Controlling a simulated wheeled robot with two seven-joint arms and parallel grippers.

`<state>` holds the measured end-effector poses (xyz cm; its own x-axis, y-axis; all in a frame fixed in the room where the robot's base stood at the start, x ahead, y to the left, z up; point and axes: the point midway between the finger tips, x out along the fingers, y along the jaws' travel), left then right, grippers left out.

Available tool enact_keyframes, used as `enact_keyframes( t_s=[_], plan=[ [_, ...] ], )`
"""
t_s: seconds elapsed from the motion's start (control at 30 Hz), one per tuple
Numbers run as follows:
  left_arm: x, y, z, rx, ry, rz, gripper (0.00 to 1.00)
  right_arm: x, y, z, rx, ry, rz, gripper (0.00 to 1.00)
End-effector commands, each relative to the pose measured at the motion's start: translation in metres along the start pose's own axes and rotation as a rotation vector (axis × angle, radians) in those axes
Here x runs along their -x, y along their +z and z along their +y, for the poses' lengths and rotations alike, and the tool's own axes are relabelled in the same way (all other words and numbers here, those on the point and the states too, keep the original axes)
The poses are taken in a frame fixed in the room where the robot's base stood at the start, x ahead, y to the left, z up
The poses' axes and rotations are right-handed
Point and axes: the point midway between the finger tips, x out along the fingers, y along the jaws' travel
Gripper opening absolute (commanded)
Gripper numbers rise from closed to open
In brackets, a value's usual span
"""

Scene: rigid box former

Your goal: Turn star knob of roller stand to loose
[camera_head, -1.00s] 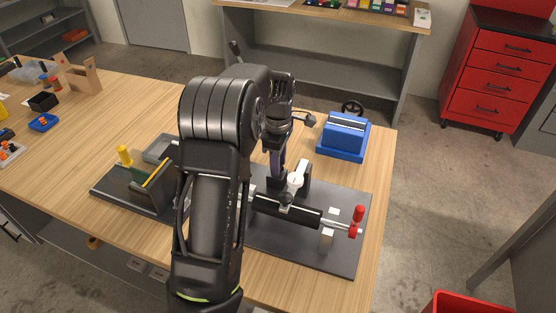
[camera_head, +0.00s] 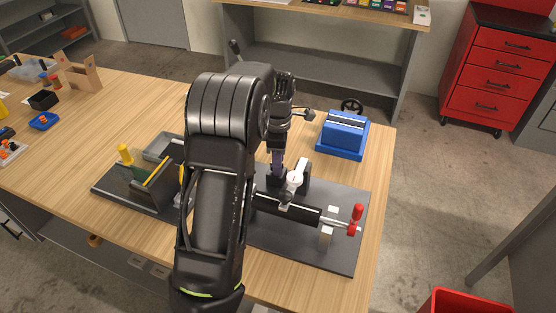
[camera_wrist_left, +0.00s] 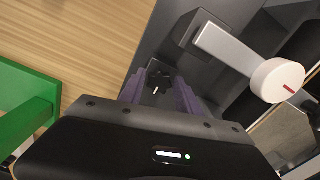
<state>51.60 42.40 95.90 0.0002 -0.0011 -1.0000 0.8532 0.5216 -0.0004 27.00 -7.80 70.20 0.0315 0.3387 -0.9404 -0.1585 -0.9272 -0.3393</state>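The star knob (camera_wrist_left: 160,80) shows in the left wrist view as a small black lobed knob with a white mark. My left gripper (camera_wrist_left: 160,77) has its two purple fingers apart, one on each side of the knob. I cannot tell whether they touch it. In the head view my left gripper (camera_head: 277,172) points down at the back of the roller stand, and the knob is not clear there. The roller stand has a black roller (camera_head: 304,212) and a red crank handle (camera_head: 357,214) on a dark base plate (camera_head: 343,255). My right gripper is not in view.
A white arm with a red-marked round end (camera_wrist_left: 275,80) stands close to the right of the fingers. A green part (camera_wrist_left: 30,125) is at the left. A blue device (camera_head: 343,136) stands behind the plate. A dark fixture (camera_head: 135,185) lies left of my arm.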

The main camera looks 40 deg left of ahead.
Motion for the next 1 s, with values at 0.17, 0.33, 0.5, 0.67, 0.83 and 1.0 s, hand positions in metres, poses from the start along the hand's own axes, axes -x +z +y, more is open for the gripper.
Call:
enact_keyframes(
  t_s=[0.17, 0.33, 0.5, 0.67, 0.83, 1.0],
  plan=[
    [0.0, 0.0, 0.0, -0.001, 0.0, 0.001, 0.55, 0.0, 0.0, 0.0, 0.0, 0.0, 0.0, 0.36],
    [0.0, 0.0, 0.0, -0.002, 0.0, 0.001, 0.55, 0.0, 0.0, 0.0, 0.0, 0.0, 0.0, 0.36],
    [0.004, 0.0, 0.001, -0.002, 0.002, 0.0, 0.55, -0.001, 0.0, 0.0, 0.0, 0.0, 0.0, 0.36],
    [0.02, 0.0, 0.001, -0.002, 0.004, 0.0, 0.55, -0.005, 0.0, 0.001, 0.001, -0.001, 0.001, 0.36],
    [0.048, 0.0, 0.001, -0.003, 0.004, -0.001, 0.55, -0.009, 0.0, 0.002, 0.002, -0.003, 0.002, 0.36],
    [0.071, 0.0, 0.001, -0.002, 0.002, 0.001, 0.55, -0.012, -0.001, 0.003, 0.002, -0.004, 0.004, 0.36]
  ],
)
